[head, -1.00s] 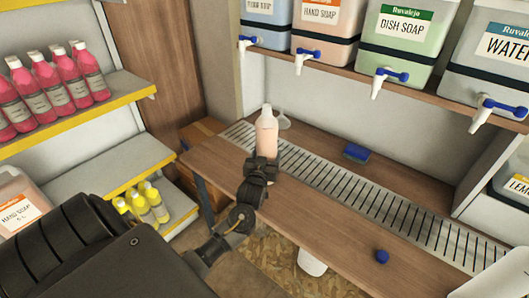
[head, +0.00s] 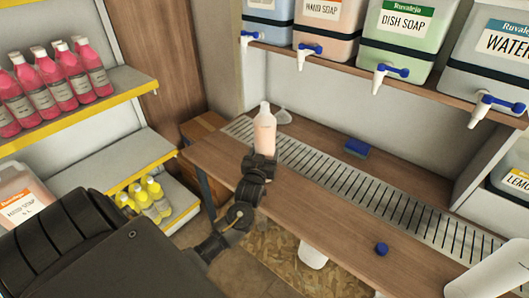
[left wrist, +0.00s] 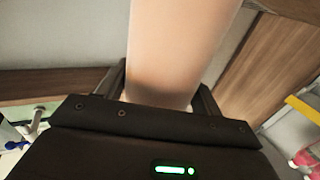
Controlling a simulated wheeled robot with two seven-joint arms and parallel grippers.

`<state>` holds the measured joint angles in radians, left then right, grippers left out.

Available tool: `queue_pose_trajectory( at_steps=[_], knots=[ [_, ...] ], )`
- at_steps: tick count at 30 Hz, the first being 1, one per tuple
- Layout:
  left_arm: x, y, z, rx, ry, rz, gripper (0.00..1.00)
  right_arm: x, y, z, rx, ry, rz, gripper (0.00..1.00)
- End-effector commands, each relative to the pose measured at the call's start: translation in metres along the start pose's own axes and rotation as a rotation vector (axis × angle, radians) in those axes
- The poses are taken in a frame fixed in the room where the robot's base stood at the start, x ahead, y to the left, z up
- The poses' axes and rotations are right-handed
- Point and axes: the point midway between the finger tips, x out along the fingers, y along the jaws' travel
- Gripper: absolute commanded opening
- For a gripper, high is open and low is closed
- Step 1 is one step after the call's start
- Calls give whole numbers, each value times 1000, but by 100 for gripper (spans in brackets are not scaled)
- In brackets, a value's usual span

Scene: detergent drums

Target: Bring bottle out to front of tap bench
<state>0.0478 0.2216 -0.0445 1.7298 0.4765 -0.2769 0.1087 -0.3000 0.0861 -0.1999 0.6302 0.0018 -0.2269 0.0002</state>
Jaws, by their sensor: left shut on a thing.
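In the left wrist view the bottle (left wrist: 180,45) fills the space between the two dark fingers (left wrist: 162,95). The gripper hides its base in the head view, so I cannot tell whether it touches the bench. My right gripper is not in view.
A slotted drain grate (head: 345,185) runs along the bench. Soap drums with taps, such as the dish soap drum (head: 402,40), sit above. Shelves with pink bottles (head: 55,85) and yellow bottles (head: 147,200) stand left.

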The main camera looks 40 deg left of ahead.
Motion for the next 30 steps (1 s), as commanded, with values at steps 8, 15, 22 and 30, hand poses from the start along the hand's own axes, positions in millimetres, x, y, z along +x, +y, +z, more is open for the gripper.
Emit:
queue_pose_trajectory(
  at_steps=[8, 15, 22, 30],
  knots=[
    [0, 1, -2, -1, 4, 2, 92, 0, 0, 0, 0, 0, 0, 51],
    [-1, 2, 3, 1, -6, 2, 92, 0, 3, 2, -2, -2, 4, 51],
    [-26, 1, 3, -2, -5, 2, 92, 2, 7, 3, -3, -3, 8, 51],
    [-80, 1, 2, -3, -1, 2, 92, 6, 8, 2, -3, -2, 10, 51]
  ],
)
